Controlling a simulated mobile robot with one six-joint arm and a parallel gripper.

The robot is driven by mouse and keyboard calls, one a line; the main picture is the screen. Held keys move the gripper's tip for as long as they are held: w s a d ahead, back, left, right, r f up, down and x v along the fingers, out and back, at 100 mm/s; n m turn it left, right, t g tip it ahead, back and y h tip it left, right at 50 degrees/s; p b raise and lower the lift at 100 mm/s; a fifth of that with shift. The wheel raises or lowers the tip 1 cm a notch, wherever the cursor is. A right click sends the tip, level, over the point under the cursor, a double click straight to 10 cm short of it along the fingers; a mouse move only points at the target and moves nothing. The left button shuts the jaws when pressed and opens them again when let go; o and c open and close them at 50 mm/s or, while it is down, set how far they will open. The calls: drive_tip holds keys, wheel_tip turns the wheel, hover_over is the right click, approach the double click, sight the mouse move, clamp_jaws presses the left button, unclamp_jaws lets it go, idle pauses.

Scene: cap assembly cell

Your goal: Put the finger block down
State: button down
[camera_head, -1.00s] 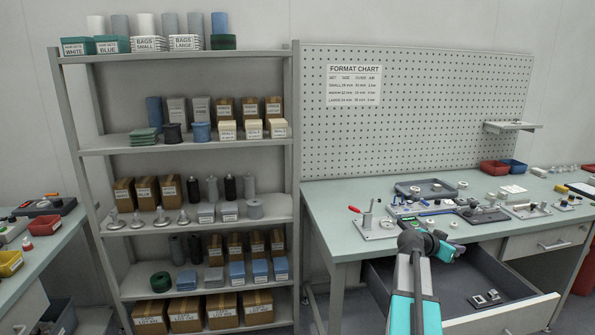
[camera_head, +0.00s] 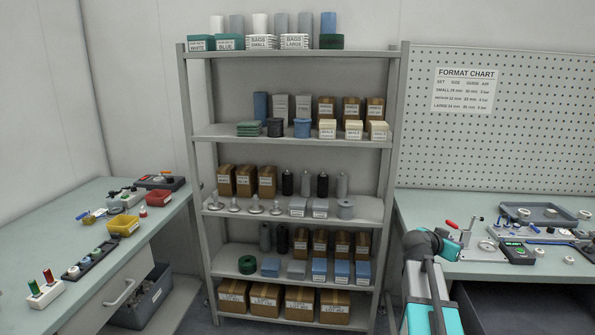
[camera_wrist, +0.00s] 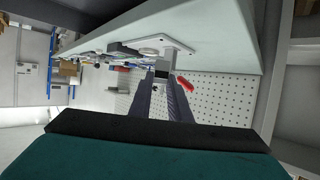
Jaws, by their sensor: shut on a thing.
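My gripper (camera_wrist: 162,88) reaches forward in the wrist view, with its two dark fingers closed in on a small dark block (camera_wrist: 161,74) at their tips. I take this to be the finger block; it is small and mostly hidden by the fingers. In the head view my gripper (camera_head: 449,248) shows at the lower right, in front of the right bench's edge, and the block cannot be made out there. Behind the fingertips in the wrist view stands a clamp fixture with a pale plate (camera_wrist: 150,46) and a red handle (camera_wrist: 185,85).
A tall shelf unit (camera_head: 297,141) with boxes and bottles fills the middle. The right bench (camera_head: 425,210) carries fixtures and a tray (camera_head: 550,214) below a pegboard (camera_head: 530,140).

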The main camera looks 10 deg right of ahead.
drive_tip(key=w+a+r+n+t+y, duration=0.2)
drive_tip(key=a+n+y, duration=0.2)
drive_tip(key=a, duration=0.9)
drive_tip(key=w+a+r+n+t+y, duration=0.2)
drive_tip(key=w+a+n+t+y, duration=0.1)
drive_tip(key=a, duration=1.1)
drive_tip(key=w+a+r+n+t+y, duration=0.2)
drive_tip(key=w+a+n+y, duration=0.1)
drive_tip(key=a, duration=1.1)
drive_tip(key=shift+r+n+y, duration=0.15)
drive_tip(key=shift+n+y, duration=0.75)
drive_tip(key=shift+n, duration=0.3)
drive_tip(key=shift+w, duration=0.1)
